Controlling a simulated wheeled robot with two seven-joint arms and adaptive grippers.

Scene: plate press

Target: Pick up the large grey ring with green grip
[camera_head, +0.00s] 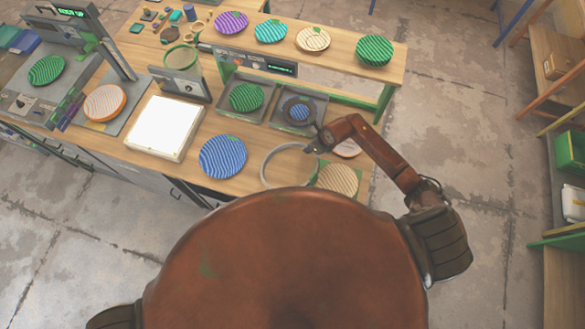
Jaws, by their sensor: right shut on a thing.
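The large grey ring (266,164) is at the front right part of the wooden bench, between a blue striped plate and a tan striped plate. My right gripper (312,148) is at the ring's upper right rim and is shut on it. The gripper and wrist cover that part of the ring, and the green grip cannot be made out. I cannot tell whether the ring touches the bench or is just above it. My left gripper is not in view; only a part of my left arm shows at the lower left.
The blue striped plate (222,157) lies left of the ring and the tan striped plate (338,179) right of it. A lit white panel (163,127) is further left. Behind are a green plate (246,97) and a blue disc (299,109) in square holders. A raised shelf (345,62) holds several plates.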

